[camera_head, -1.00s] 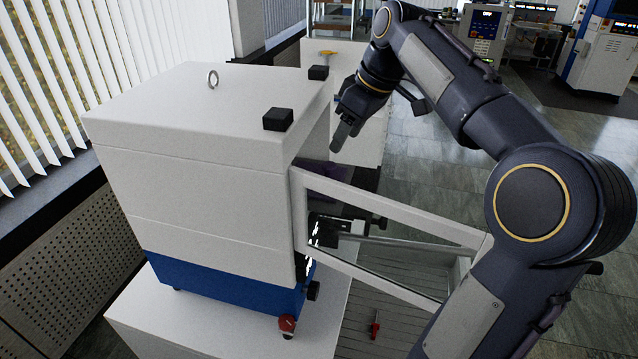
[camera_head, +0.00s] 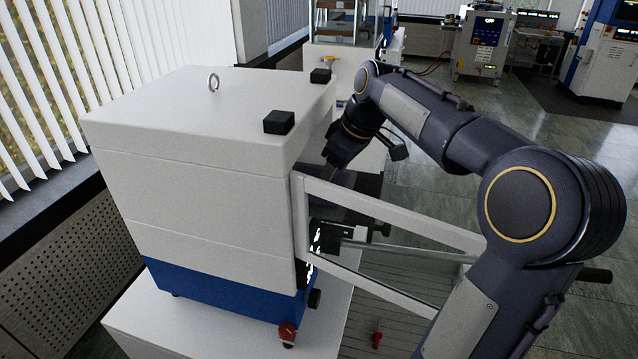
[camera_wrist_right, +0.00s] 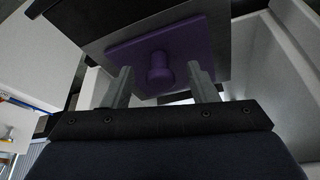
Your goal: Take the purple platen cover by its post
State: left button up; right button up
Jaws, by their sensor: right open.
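The purple platen cover (camera_wrist_right: 190,48) is a flat plate with a short round post (camera_wrist_right: 160,68), seen in the right wrist view against a dark grey plate. My right gripper (camera_wrist_right: 160,78) is open, its two fingers pointing toward the cover. In that picture the post shows between the fingers, slightly left of centre; I cannot tell how far it is from the fingertips. In the head view my right gripper (camera_head: 334,158) is at the press's open side, its fingertips partly hidden by the press housing. My left gripper is not in view.
The white and blue press (camera_head: 200,190) stands on a white stand (camera_head: 240,328). Its framed glass door (camera_head: 390,212) is swung open toward my right arm. A red knob (camera_head: 287,331) sits at the lower front corner. Pale walls flank the fingers in the wrist view.

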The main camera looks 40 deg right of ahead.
grip_shut()
jog(key=shift+r, duration=0.1)
